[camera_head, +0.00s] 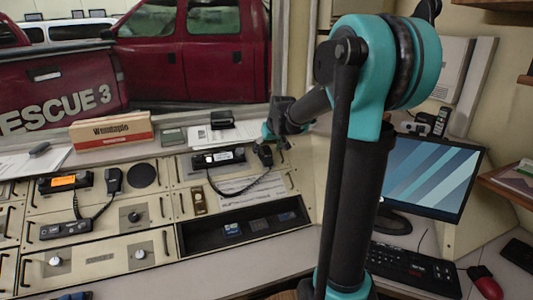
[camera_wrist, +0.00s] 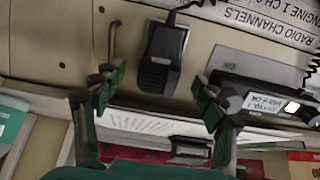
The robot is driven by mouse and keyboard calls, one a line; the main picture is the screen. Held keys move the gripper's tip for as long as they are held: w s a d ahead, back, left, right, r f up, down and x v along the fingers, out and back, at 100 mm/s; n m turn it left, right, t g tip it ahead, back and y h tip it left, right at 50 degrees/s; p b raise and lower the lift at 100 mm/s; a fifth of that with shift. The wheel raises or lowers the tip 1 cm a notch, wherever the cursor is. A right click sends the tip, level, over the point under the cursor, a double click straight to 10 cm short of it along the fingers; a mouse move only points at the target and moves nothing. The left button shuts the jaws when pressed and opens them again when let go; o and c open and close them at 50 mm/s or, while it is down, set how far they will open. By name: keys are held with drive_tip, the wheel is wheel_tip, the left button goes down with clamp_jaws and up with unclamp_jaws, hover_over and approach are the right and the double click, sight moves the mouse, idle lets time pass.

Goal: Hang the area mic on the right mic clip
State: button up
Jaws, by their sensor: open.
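A black hand mic (camera_head: 264,155) with a coiled cord is at the upper right of the console, right of a black radio (camera_head: 218,157). In the wrist view the mic (camera_wrist: 163,57) lies between my fingers, its cord at the top. My gripper (camera_head: 273,138) is open above it; its fingers (camera_wrist: 155,88) stand apart on either side, with no clear contact. A second black mic (camera_head: 113,180) sits further left, and a black corded unit (camera_head: 65,230) lies below it. No label shows which is the area mic. The right mic clip cannot be made out.
The radio (camera_wrist: 265,100) lies close to one finger in the wrist view. A dark recessed tray (camera_head: 245,228), a monitor (camera_head: 430,178) and a keyboard (camera_head: 413,266) are nearby. A box (camera_head: 110,132) and papers lie on the ledge below the window.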

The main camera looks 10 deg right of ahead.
drive_tip(key=v, duration=0.9)
drive_tip(key=shift+s, duration=0.1)
drive_tip(key=s+d+f, duration=0.1)
drive_tip(key=s+f, duration=0.7)
drive_tip(key=s, duration=0.1)
drive_tip(key=s+d+f+m+g, duration=0.1)
drive_tip(key=s+f, duration=0.6)
drive_tip(key=s, duration=0.2)
drive_tip(key=s+d+f+m+g+h, duration=0.1)
drive_tip(key=s+f, duration=0.7)
drive_tip(key=s, duration=0.2)
drive_tip(key=shift+s+f, duration=0.1)
drive_tip(key=shift+f, duration=0.2)
